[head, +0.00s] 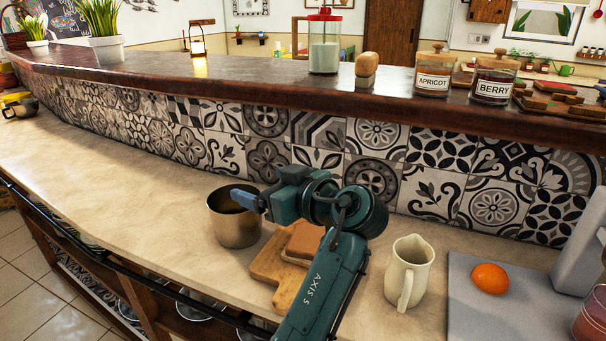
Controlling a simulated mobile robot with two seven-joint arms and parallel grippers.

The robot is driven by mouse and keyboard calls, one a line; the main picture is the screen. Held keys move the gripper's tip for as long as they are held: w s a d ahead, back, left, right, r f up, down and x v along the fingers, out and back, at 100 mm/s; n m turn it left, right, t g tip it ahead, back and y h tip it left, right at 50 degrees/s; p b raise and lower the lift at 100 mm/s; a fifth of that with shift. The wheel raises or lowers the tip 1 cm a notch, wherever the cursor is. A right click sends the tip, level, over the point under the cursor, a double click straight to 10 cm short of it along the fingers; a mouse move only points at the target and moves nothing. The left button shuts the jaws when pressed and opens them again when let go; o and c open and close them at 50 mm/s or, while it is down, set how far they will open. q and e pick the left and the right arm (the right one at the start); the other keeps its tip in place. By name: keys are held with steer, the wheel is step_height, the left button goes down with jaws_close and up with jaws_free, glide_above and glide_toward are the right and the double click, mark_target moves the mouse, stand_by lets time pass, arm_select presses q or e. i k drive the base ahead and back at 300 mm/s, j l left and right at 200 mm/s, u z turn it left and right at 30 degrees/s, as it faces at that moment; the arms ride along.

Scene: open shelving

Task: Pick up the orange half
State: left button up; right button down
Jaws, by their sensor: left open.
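The orange half (490,278) lies on a grey board (466,310) at the right of the counter. Its rounded orange skin shows, and no cut face is visible. My left gripper (244,199) is at the picture's centre-left, pointing left, with its fingers overlapping the rim of a metal pot (235,228) in the picture. I cannot tell whether it touches the pot. It is open, with nothing seen between its fingers, and it is well to the left of the orange half. My right gripper is not in view.
A cream pitcher (409,270) stands between my left arm and the grey board. A wooden cutting board (266,267) with bread (304,240) lies partly behind my arm. A glass (592,318) and a grey block (583,245) are at the right. The counter's left stretch (110,180) is clear.

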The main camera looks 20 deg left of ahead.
mark_target(490, 278)
steer(key=k, duration=1)
